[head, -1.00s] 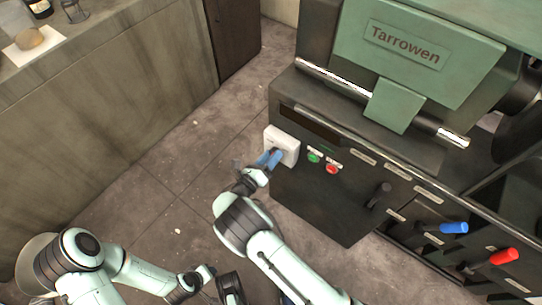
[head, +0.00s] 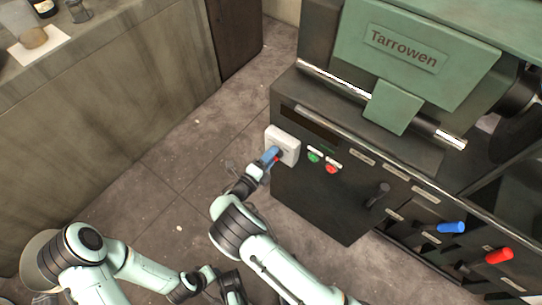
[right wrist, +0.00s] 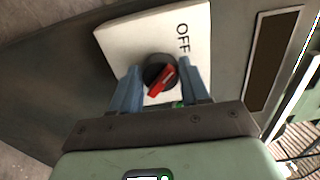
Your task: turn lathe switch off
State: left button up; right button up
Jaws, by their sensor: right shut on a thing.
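The lathe switch is a black round knob with a red handle (right wrist: 162,80) on a white plate (right wrist: 125,40). In the right wrist view the red handle slants toward upper right, and the label OFF (right wrist: 183,40) is above and right of it. In the head view the white plate (head: 283,145) is at the left end of the lathe's dark front. My right gripper (head: 270,156) is shut on the switch knob, with its blue fingers on either side of it in the right wrist view (right wrist: 160,88). My left gripper (head: 232,288) is low in the head view, its jaws unclear.
The green lathe (head: 415,50) fills the right. Green (head: 314,156) and red (head: 332,168) buttons sit right of the switch. A black lever (head: 378,194), a blue handle (head: 451,227) and a red handle (head: 499,256) stick out farther right. A counter (head: 110,90) stands left, with clear floor between.

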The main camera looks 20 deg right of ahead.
jog(key=shift+s+f+n, duration=0.1)
jog(key=shift+n, duration=0.2)
dwell(0.4)
jog(key=o, duration=1)
jog(key=shift+a, duration=0.1)
pick_arm(q)
jog(key=shift+s+d+r+g+p, duration=0.15)
jog(key=shift+s+d+r+p, duration=0.1)
jog(key=shift+s+r+p, duration=0.2)
jog(key=shift+s+d+r+g+p, duration=0.2)
jog(key=shift+s+d+r, duration=0.1)
jog(key=shift+s, duration=0.25)
pick_arm(e)
jog(key=v, duration=1.3)
jog(key=shift+s, duration=0.1)
